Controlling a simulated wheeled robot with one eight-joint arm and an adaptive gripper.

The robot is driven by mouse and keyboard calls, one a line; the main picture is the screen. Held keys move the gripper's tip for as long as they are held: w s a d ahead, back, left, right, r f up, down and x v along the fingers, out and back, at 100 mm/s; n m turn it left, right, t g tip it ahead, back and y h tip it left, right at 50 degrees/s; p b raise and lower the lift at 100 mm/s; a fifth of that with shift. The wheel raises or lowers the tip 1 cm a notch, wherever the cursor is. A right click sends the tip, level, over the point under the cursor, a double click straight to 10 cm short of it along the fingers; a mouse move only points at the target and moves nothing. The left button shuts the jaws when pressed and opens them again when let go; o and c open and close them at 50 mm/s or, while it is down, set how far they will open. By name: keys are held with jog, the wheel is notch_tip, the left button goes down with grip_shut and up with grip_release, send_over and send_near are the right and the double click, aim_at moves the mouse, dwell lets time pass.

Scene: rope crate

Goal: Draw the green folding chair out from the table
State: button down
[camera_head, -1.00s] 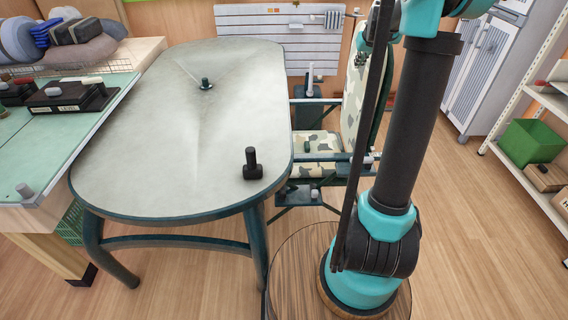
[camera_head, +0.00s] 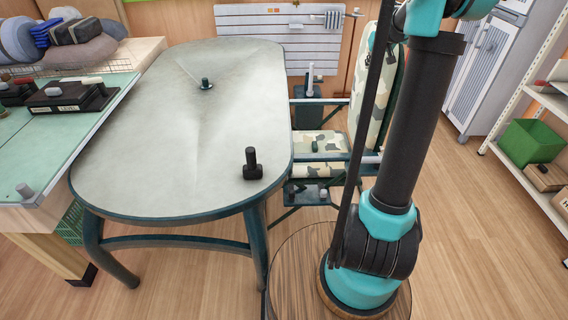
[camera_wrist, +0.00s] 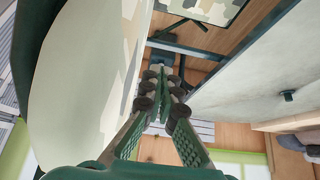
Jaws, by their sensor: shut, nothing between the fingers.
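The green folding chair (camera_head: 374,110) stands at the right side of the table, with a camouflage seat and back and dark green frame. Its seat (camera_head: 322,143) is close to the table's right edge, and its back is partly hidden behind my arm. The table (camera_head: 190,150) has a pale oval top and dark green legs. In the wrist view, my gripper (camera_wrist: 164,100) is shut and empty, in the space between the chair back (camera_wrist: 85,75) and the table (camera_wrist: 262,75). The seat (camera_wrist: 205,8) shows at the top there. I cannot tell whether the fingers touch the chair.
Two dark knobbed objects stand on the table, one near its right edge (camera_head: 252,164) and one farther back (camera_head: 206,84). A workbench (camera_head: 70,130) is at the left. A shelf with a green crate (camera_head: 530,142) is at the right. The floor at lower right is clear.

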jog(key=shift+d, duration=0.2)
jog(key=d, duration=0.9)
dwell(1.4)
dwell(0.3)
jog(key=d, duration=0.9)
dwell(1.2)
jog(key=shift+a, duration=0.2)
notch_tip(320, 180, up, 6)
jog(key=a, duration=0.3)
dwell(1.1)
